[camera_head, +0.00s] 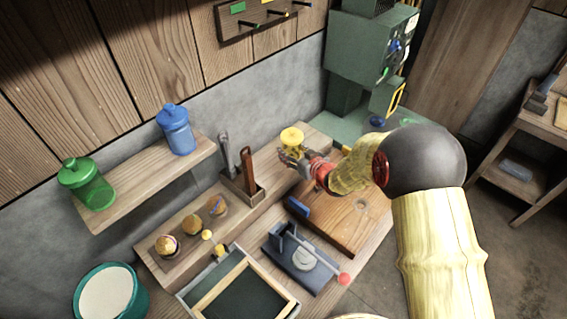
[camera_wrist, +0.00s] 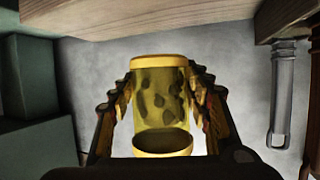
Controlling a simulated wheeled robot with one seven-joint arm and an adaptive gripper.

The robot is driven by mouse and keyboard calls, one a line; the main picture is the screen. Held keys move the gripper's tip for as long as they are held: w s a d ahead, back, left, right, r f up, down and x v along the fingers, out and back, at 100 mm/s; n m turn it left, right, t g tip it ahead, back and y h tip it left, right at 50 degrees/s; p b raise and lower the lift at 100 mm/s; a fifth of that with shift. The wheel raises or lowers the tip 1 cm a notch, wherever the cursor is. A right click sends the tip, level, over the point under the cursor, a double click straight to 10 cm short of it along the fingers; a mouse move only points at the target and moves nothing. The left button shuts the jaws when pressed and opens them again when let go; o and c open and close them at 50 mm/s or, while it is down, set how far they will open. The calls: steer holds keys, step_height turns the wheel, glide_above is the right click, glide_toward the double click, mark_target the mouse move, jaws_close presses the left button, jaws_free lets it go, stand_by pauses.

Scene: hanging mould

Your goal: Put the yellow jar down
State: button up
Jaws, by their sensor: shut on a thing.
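The yellow jar (camera_head: 292,137) is at my gripper, near the right end of the raised wooden ledge (camera_head: 316,134) in the head view. In the wrist view the yellow jar (camera_wrist: 160,95) is see-through, with dark pieces showing in it, and sits between both fingers. My gripper (camera_head: 290,152) is shut on it, with a finger on each side in the wrist view (camera_wrist: 163,105). I cannot tell whether the jar's base touches the ledge.
A wooden holder (camera_head: 243,188) with tools stands left of the jar. A green jar (camera_head: 87,184) and a blue jar (camera_head: 175,130) stand on the upper shelf (camera_head: 150,178). Several round objects (camera_head: 193,225) sit along the ledge. A green machine (camera_head: 358,60) stands behind, to the right.

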steer(key=b, duration=0.2)
glide_above(284, 165)
steer(key=f, duration=0.5)
steer(key=shift+s+d+f, duration=0.15)
steer(key=shift+s+d, duration=0.05)
steer(key=shift+w+a+f+b, duration=0.15)
steer(key=shift+f+b, duration=0.3)
steer(key=shift+f, duration=0.45)
steer(key=shift+w+d+f+b, duration=0.1)
steer(key=shift+f+b, duration=0.3)
steer(key=shift+f, duration=0.45)
steer(key=shift+f, duration=0.15)
steer(key=o, duration=1.5)
steer(key=shift+s, duration=0.1)
